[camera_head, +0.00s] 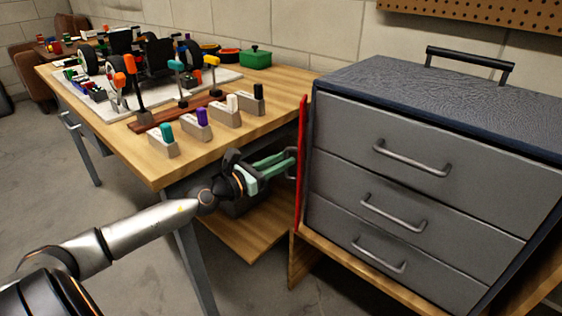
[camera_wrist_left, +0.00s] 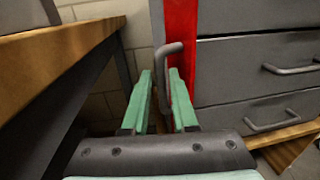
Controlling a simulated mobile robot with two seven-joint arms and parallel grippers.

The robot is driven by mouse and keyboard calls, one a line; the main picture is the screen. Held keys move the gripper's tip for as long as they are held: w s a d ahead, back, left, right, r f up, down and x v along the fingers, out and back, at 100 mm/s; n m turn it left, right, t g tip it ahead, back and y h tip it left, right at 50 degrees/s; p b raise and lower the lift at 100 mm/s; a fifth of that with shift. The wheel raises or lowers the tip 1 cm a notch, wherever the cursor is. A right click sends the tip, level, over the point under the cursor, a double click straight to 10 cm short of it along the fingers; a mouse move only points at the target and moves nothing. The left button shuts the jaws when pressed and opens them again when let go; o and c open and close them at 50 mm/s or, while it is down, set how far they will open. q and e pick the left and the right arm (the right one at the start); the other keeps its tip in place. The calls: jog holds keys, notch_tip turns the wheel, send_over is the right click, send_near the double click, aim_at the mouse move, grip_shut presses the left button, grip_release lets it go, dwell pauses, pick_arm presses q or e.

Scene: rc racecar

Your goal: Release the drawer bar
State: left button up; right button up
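A red vertical drawer bar (camera_head: 301,140) runs down the left front edge of the grey drawer cabinet (camera_head: 345,120). In the left wrist view the red bar (camera_wrist_left: 181,40) carries a bent grey handle (camera_wrist_left: 160,70). My left gripper (camera_head: 291,160) is at the left of the red bar, about mid-height. In the left wrist view its two green fingers (camera_wrist_left: 163,90) are apart, with the handle between them. A gap shows beside the handle, so the fingers do not look closed on it. The bar's lower part is hidden behind a finger. My right gripper is not in view.
The cabinet has three drawers with grey handles (camera_head: 410,160), all shut. A wooden workbench (camera_head: 290,85) stands at the left, holding a toy car (camera_head: 150,55), several coloured-handled tools and a green box (camera_head: 256,58). Its edge is close to my left arm. A low wooden shelf (camera_head: 250,235) lies beneath.

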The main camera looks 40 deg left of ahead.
pick_arm(q)
jog(key=shift+s, duration=0.1)
jog(key=b+v, duration=0.1)
jog(key=v, duration=1.1)
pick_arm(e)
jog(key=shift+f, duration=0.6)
pick_arm(q)
jog(key=shift+s, duration=0.15)
jog(key=shift+a, duration=0.1)
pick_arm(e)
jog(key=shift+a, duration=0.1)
